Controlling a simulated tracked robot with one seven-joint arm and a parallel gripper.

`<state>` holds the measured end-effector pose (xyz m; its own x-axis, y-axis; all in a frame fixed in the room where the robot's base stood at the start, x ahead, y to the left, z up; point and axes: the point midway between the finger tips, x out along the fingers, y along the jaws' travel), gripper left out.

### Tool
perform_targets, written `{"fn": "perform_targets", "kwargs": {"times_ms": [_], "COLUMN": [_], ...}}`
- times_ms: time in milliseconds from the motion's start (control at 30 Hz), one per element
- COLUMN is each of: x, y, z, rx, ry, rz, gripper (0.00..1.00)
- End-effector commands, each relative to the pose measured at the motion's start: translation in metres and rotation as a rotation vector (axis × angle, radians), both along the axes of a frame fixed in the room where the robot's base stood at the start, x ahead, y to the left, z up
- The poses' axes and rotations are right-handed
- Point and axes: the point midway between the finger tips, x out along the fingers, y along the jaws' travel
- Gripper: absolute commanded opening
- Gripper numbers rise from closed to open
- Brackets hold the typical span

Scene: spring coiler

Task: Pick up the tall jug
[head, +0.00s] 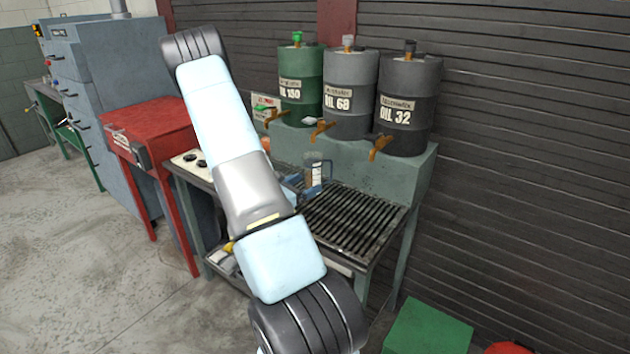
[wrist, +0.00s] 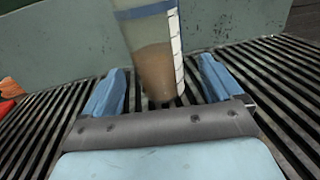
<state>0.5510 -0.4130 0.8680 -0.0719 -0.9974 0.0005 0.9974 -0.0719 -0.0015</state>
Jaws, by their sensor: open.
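The tall jug (wrist: 154,60) is a clear vessel with a brownish lower part, a blue band and a white scale strip down its side. It stands on the slatted grate in the wrist view, its top cut off by the frame. In the head view the jug (head: 317,172) shows partly behind my arm. My gripper (wrist: 159,88) is open, with one blue finger on each side of the jug's lower part. In the head view my gripper (head: 294,188) is low beside the jug and partly hidden by my arm. I cannot tell whether either finger touches it.
The grate bench (head: 352,222) has free room right of the jug. Three oil drums (head: 348,95) with taps stand on a ledge behind. A red cabinet (head: 150,135) is at left, a green box (head: 428,330) at lower right. An orange-red object (wrist: 9,92) lies at the wrist view's left edge.

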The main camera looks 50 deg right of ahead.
Motion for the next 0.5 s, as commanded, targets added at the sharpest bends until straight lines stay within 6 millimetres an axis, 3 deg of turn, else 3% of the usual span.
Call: {"fn": "perform_targets", "kwargs": {"times_ms": [167, 500], "x": [0.000, 0.000], "y": [-0.011, -0.050], "z": [0.002, 0.006], "rx": [0.000, 0.001], "ry": [-0.002, -0.001], "rz": [-0.002, -0.001], "gripper": [0.93, 0.93]}}
